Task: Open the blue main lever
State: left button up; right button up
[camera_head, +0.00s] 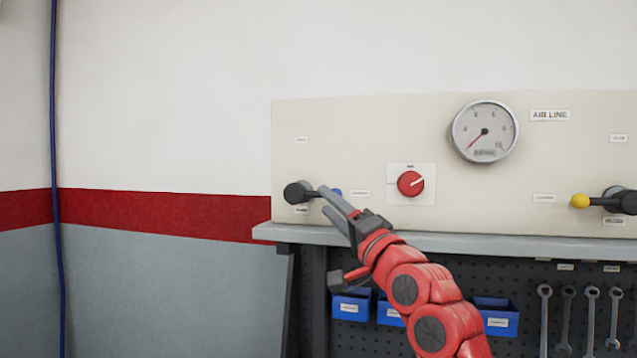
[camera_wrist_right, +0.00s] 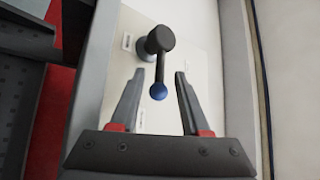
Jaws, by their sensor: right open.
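The blue main lever (camera_head: 297,193) is on the left of the beige panel, a dark round hub with a short arm ending in a blue knob (camera_head: 337,192). In the right wrist view the lever's dark arm (camera_wrist_right: 156,66) and blue knob (camera_wrist_right: 158,91) lie between the two fingers, with a gap on each side. My right gripper (camera_head: 334,198) is open at the lever; its fingers partly hide the lever arm in the head view. The right gripper (camera_wrist_right: 158,92) also shows open in the wrist view. My left gripper is not in view.
The panel (camera_head: 330,130) also carries a red knob (camera_head: 411,183), a gauge (camera_head: 485,132) and a yellow-tipped lever (camera_head: 580,201) at right. A grey ledge (camera_head: 520,243) runs below it. Blue bins (camera_head: 497,318) and several wrenches (camera_head: 590,310) sit underneath.

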aim_at(318, 195)
jog(key=shift+p+x, duration=0.8)
jog(key=shift+x, duration=1.5)
jog(key=shift+c, duration=0.3)
grip_shut()
